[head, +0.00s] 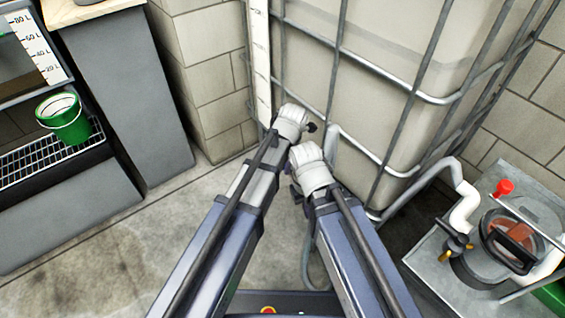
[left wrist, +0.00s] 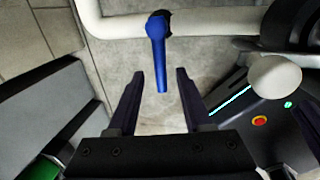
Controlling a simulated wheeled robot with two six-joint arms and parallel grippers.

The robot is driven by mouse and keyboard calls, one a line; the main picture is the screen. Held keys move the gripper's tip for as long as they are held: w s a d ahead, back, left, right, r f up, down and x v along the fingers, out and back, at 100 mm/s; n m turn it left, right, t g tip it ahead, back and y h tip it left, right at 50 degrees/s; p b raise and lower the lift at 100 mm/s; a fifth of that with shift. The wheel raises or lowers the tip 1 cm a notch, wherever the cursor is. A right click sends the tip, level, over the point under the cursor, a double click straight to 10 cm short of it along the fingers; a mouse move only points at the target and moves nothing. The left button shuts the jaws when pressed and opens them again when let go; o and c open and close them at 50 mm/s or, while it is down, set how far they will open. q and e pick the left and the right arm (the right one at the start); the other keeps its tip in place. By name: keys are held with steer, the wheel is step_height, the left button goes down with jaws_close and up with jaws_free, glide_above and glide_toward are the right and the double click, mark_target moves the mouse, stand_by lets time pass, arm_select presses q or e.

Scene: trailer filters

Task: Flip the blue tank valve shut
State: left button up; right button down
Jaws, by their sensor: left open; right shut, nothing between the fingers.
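The blue valve handle (left wrist: 157,48) shows in the left wrist view, mounted on a white pipe (left wrist: 215,20). It points across the pipe, toward my gripper. My left gripper (left wrist: 160,72) is open, with the handle's free end in the gap between its fingers in the picture. I cannot tell whether they touch it. In the head view the valve is hidden, and my left wrist is beside the caged tank (head: 385,75). My right gripper (head: 297,194) is small and mostly hidden below its white wrist; it is shut and empty.
My two arms lie close together near the tank's metal cage. A green bucket (head: 63,118) stands on a wire rack at left. A filter unit with a red knob (head: 504,187) and a white pipe (head: 465,207) is at right. Concrete floor is clear at lower left.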

arm_select(q)
step_height(320, 180, up, 9)
steer(key=p, duration=0.8)
steer(key=s+a+m+h, duration=0.1)
steer(key=s+a+m, duration=0.6)
steer(key=m, duration=0.6)
steer(key=s+a+m, duration=0.4)
steer(key=a+m, duration=0.4)
steer(key=m, duration=0.5)
steer(key=s+d+m+g+y, duration=0.15)
steer(key=s+d+m, duration=0.35)
steer(key=d, duration=0.6)
step_height(320, 180, up, 30)
steer(key=s+n+p, duration=0.1)
steer(key=p, duration=2.9)
steer(key=shift+a+f+h, duration=0.15)
steer(key=shift+h, duration=0.2)
